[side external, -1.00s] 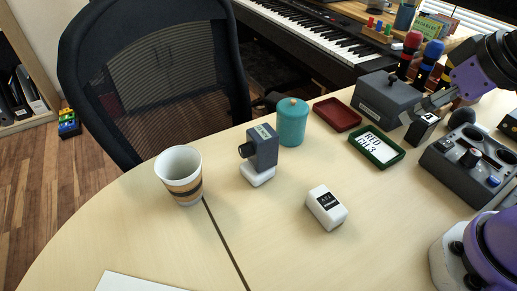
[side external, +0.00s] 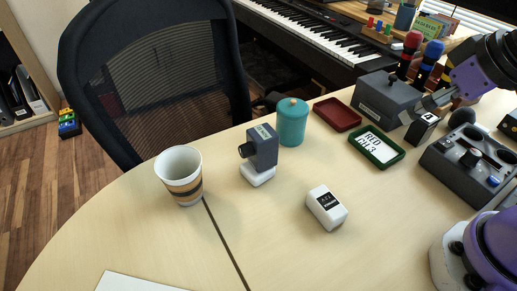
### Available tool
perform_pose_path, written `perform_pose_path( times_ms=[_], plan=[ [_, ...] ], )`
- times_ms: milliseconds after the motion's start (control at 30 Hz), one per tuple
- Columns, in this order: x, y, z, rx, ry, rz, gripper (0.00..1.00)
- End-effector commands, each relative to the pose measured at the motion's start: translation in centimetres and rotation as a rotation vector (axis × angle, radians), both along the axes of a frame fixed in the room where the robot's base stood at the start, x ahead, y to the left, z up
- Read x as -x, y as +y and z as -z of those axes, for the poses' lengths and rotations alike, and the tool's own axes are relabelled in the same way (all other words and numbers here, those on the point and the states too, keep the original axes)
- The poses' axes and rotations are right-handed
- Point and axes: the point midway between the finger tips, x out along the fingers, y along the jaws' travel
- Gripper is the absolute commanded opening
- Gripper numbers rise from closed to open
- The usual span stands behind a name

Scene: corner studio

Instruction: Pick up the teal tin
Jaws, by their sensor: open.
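The teal tin (side external: 292,124) is a round, lidded can with a small light knob on top. It stands upright near the far edge of the table, behind and right of a grey camera-like device. My gripper (side external: 418,112) is at the upper right, beside a grey box and well to the right of the tin. It is open and apart from the tin. Its fingers show small and partly merge with the things behind them.
A grey device on a white base (side external: 260,158) stands close in front of the tin. A red tray (side external: 337,114) and a green labelled tray (side external: 357,153) lie to its right. A paper cup (side external: 180,176) is left, a white labelled block (side external: 326,207) in front. The front middle is clear.

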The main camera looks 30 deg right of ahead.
Motion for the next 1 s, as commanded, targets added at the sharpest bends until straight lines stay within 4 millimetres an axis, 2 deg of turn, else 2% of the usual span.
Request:
perform_pose_path(
  times_ms=[133, 233, 367, 433, 600, 700, 800, 1000],
  plan=[
    [-0.2, 0.1, -0.1, 0.001, 0.002, -0.006, 1.00],
    [-1.5, 0.4, -0.4, 0.006, 0.014, -0.041, 1.00],
    [-5.3, 1.6, -0.5, 0.017, 0.042, -0.138, 1.00],
    [-8.0, 2.5, -0.2, 0.022, 0.057, -0.205, 1.00],
    [-13.7, 4.6, 2.1, 0.027, 0.083, -0.351, 1.00],
    [-16.0, 5.6, 3.6, 0.025, 0.092, -0.411, 1.00],
    [-17.3, 6.3, 4.7, 0.024, 0.096, -0.449, 1.00],
    [-18.5, 7.0, 7.2, 0.022, 0.102, -0.467, 1.00]
  ],
)
